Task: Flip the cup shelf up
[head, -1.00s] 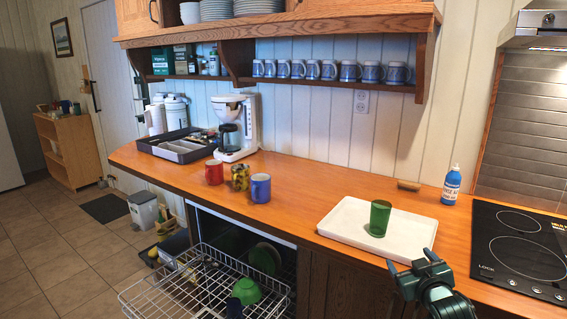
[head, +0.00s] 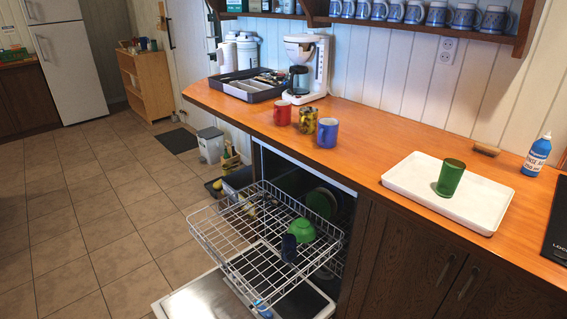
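The open dishwasher's wire rack (head: 214,243) is pulled out at lower centre in the head view. A green bowl (head: 301,231) and a dark blue cup (head: 289,248) are in its right part. I cannot clearly make out a separate cup shelf among the rack's wires, nor whether one is up or down. Neither of my grippers is in view.
The open dishwasher door (head: 185,299) lies below the rack. The counter (head: 362,149) above holds a red mug (head: 282,113), a yellow-patterned mug, a blue mug and a white tray (head: 405,181) with a green cup.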

